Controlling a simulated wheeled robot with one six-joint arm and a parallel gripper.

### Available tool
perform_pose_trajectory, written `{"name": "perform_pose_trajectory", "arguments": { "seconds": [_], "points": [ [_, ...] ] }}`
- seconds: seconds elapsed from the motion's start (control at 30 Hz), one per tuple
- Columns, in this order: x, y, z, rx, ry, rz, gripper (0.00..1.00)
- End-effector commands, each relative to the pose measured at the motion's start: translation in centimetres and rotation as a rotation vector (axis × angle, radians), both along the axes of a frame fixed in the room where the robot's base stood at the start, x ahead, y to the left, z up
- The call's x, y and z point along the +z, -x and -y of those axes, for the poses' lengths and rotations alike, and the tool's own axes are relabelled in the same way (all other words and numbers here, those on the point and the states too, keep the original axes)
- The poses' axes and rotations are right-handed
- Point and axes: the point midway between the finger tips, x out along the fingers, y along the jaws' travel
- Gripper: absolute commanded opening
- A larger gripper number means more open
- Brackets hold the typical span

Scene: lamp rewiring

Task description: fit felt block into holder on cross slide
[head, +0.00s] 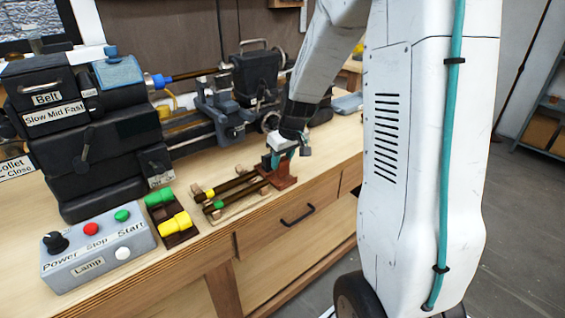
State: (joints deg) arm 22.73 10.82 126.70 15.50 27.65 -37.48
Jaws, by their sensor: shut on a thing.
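My gripper (289,152) is at the end of the arm, low over a red-brown stand (281,179) near the bench's front edge. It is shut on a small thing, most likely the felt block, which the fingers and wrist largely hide. I cannot tell whether that thing still touches the stand. The cross slide (222,113) is on the lathe, behind and left of my gripper. It carries grey blocks and a round knob. The holder on it is too small to make out clearly.
Dark rods with yellow and green ends (232,190) lie on a rack left of the stand. A brown tray (185,236) holds green and yellow pieces. A grey control box (98,248) and the black headstock (88,135) stand at the left. Bare bench top lies right of the stand.

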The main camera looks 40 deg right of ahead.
Motion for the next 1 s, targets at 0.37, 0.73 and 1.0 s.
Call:
{"name": "perform_pose_trajectory", "arguments": {
  "seconds": [0.37,0.73,1.0],
  "points": [
    [2.3,0.0,0.0,0.001,0.001,0.001,0.14],
    [4.6,0.0,0.0,0.001,0.002,0.002,0.14],
    [5.5,0.0,0.0,0.001,0.001,0.0,0.14]
  ]
}}
